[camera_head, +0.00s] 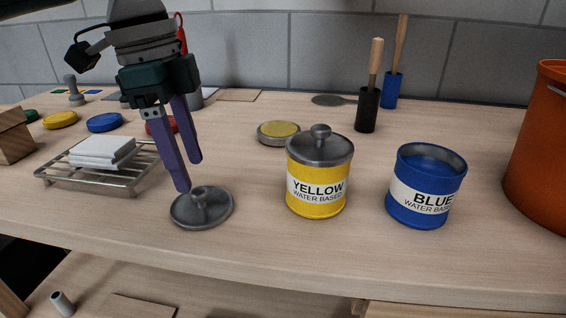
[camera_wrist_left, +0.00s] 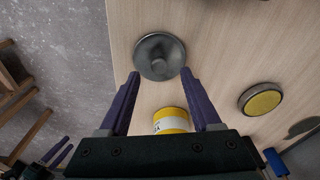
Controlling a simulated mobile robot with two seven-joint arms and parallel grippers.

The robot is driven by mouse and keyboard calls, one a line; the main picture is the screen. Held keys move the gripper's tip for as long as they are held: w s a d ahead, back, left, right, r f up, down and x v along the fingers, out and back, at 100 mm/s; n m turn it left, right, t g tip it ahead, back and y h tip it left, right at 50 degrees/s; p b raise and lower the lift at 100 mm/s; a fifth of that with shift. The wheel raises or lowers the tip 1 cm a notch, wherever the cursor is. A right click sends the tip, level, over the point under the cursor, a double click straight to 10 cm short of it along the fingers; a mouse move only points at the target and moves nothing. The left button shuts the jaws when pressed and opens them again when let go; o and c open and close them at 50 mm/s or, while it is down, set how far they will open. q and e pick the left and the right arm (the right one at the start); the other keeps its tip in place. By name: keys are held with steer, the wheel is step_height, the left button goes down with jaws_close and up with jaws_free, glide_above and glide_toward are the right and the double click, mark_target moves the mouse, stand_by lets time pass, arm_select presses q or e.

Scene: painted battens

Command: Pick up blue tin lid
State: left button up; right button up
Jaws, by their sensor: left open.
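A round grey metal lid (camera_head: 202,209) with a knob lies flat on the table, left of the yellow tin (camera_head: 317,187). It also shows in the left wrist view (camera_wrist_left: 160,57), just beyond my fingertips. The blue tin (camera_head: 426,188) stands open at the right, with no lid on it. The yellow tin wears a similar grey knobbed lid (camera_head: 320,147). My left gripper (camera_head: 190,176) is open and empty, pointing down just above the loose lid's knob. In the left wrist view my left gripper (camera_wrist_left: 160,75) has its fingers apart.
A wire rack (camera_head: 62,180) with folded white cloths stands left of the gripper. A flat yellow-topped tin (camera_head: 278,133) sits behind the yellow tin. Brushes in a black holder (camera_head: 367,110) and blue holder (camera_head: 392,90) stand behind. An orange bucket (camera_head: 540,150) is at the right edge.

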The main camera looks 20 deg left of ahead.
mark_target(198, 191)
arm_select(q)
steer(key=f, duration=0.4)
steer(key=shift+d, duration=0.3)
jaws_close()
